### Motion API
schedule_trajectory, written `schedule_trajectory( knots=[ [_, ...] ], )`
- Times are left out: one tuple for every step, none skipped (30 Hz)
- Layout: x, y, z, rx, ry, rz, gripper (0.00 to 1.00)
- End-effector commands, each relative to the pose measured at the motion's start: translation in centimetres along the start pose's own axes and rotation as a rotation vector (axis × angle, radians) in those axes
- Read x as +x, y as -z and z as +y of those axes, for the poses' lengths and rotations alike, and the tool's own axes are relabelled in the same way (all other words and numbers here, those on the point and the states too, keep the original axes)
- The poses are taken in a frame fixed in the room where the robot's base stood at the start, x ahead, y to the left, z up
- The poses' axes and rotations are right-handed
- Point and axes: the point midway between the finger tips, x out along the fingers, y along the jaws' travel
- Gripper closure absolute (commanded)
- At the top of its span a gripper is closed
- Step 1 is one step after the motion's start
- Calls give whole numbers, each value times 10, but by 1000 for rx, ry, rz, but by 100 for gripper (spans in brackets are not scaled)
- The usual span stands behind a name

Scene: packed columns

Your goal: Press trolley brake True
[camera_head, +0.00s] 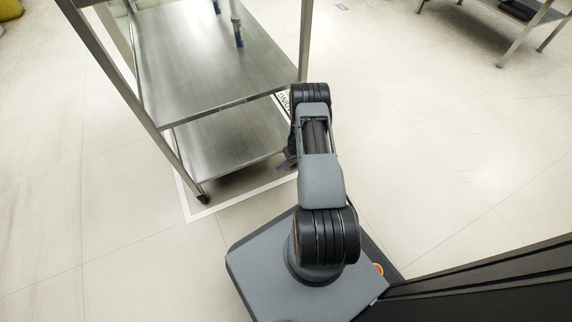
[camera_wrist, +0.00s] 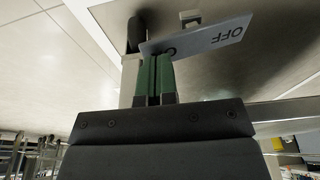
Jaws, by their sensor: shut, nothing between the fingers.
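The steel trolley (camera_head: 215,60) stands left of my arm in the head view, with two flat shelves and a castor (camera_head: 203,198) at its near corner. In the wrist view a grey brake plate (camera_wrist: 215,38) marked OFF lies just beyond my gripper (camera_wrist: 156,66). A second marking on the plate is partly hidden by the fingertips. The green fingers are together and empty, with their tips overlapping the plate's left end; I cannot tell if they touch it. In the head view my gripper (camera_head: 286,161) is mostly hidden behind my arm, near the lower shelf.
A dark round part, perhaps a castor (camera_wrist: 134,33), sits left of the plate. White floor tape (camera_head: 230,202) runs around the trolley. A metal table (camera_head: 515,40) stands at the far right. Open floor (camera_head: 440,140) lies right of my arm.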

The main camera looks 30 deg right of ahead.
Motion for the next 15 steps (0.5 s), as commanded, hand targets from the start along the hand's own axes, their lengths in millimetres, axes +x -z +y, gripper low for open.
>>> schedule_trajectory(
  knots=[
    [2, 0, 0, 0, 0, 0, 100],
    [2, 0, 0, 0, 0, 0, 100],
    [3, -1, 0, 0, 0, 0, 100],
    [4, -1, 0, 0, 0, 0, 100],
    [4, -1, 0, 0, 0, 0, 100],
    [5, -1, 0, 0, 0, 0, 100],
    [6, -1, 0, 0, 0, 0, 100],
    [6, -1, 0, 0, 0, 0, 100],
    [7, -2, 0, 0, 0, 0, 100],
    [8, -2, 0, 0, 0, 0, 100],
    [8, -2, 0, 0, 0, 0, 100],
    [9, -2, 0, 0, 0, 0, 100],
    [10, -2, 0, 0, 0, -1, 100],
    [10, -2, 0, 0, 0, -1, 100],
    [11, -2, 0, 0, 1, -1, 100]
  ],
)
